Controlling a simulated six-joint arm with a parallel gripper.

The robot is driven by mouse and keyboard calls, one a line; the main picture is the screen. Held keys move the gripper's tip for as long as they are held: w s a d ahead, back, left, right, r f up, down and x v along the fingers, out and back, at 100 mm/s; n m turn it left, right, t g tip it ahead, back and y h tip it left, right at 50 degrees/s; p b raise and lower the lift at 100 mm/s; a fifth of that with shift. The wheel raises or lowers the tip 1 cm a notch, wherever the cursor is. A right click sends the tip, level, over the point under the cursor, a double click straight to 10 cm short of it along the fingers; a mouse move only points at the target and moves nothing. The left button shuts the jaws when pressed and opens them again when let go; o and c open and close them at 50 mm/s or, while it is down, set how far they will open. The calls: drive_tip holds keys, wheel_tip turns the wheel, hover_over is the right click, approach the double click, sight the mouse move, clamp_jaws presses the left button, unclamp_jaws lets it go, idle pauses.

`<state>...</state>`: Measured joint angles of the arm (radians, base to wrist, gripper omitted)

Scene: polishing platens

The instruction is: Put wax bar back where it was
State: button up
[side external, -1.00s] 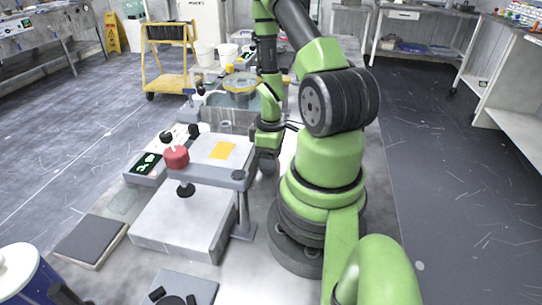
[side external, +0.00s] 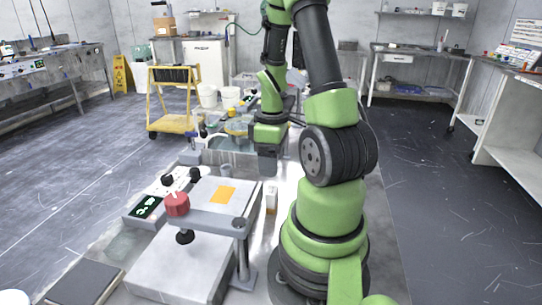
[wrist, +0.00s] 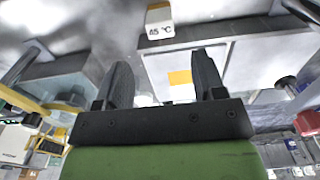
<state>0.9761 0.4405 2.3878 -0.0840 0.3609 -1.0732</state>
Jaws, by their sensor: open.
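In the side view, a small whitish block (side external: 271,199), seemingly the same one, stands upright on the bench just right of the raised grey plate. My gripper (side external: 269,163) is above and behind it, apart from it. The wrist view shows both fingers of my gripper (wrist: 163,78) spread wide, with nothing between them.
A control box with a green display (side external: 146,207) is farther left. A basin (side external: 229,152) lies behind. My arm's base fills the right.

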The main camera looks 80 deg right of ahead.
drive_tip(key=w+a+r+m+t+h, duration=0.1)
drive_tip(key=w+a+r+t, duration=0.15)
drive_tip(key=a+r, duration=0.2)
drive_tip(key=w+a+r+m+t, duration=0.1)
drive_tip(key=w+a+r, duration=0.3)
drive_tip(key=r, duration=0.2)
drive_tip(key=s+a+r+m+t+y, duration=0.2)
drive_tip(key=a+r, duration=0.6)
drive_tip(key=a, duration=0.4)
drive_tip(key=shift+s+a+r+t+y, duration=0.2)
drive_tip(key=shift+s+t+y, duration=0.3)
drive_tip(key=shift+s+t, duration=0.55)
